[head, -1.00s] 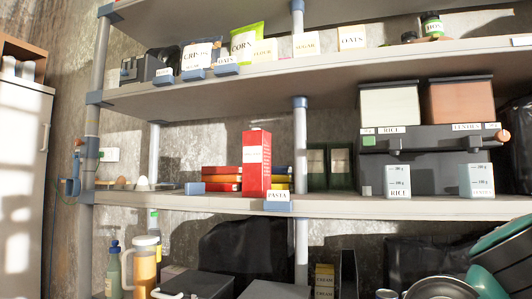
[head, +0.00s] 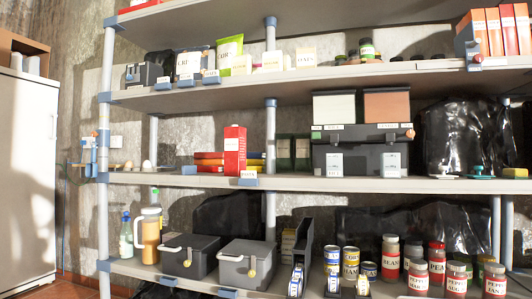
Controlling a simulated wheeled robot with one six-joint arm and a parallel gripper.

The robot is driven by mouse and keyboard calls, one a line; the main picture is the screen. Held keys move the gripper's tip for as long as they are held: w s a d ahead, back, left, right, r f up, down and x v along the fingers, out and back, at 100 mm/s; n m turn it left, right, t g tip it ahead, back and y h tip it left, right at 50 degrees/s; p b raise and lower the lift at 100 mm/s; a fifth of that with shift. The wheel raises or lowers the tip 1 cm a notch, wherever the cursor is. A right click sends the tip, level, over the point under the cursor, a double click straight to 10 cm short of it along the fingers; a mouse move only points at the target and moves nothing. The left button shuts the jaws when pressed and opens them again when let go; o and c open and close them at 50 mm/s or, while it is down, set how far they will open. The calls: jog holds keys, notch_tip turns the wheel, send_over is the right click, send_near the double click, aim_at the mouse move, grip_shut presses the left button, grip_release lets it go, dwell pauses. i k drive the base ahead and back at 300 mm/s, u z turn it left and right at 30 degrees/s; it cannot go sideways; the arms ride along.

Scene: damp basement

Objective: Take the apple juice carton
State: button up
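No carton that I can read as apple juice shows. A tall red carton (head: 235,151) with a pale label stands upright on the middle shelf (head: 330,184), left of centre; its print is too small to read. Several orange-red boxes (head: 508,32) with white labels stand at the right end of the upper shelf (head: 300,76), also unreadable. My gripper is not in view.
Black bins (head: 360,158) stand right of the red carton, flat red boxes (head: 208,163) to its left. The bottom shelf holds two dark boxes (head: 190,258), a yellow jug (head: 150,237), cans and jars (head: 390,257). A white cabinet (head: 27,170) stands at the left.

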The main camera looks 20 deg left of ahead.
aim_at(234, 136)
jog(key=u, duration=0.5)
jog(key=i, duration=0.5)
jog(key=u, duration=0.75)
jog(key=i, duration=0.8)
jog(key=z, duration=0.1)
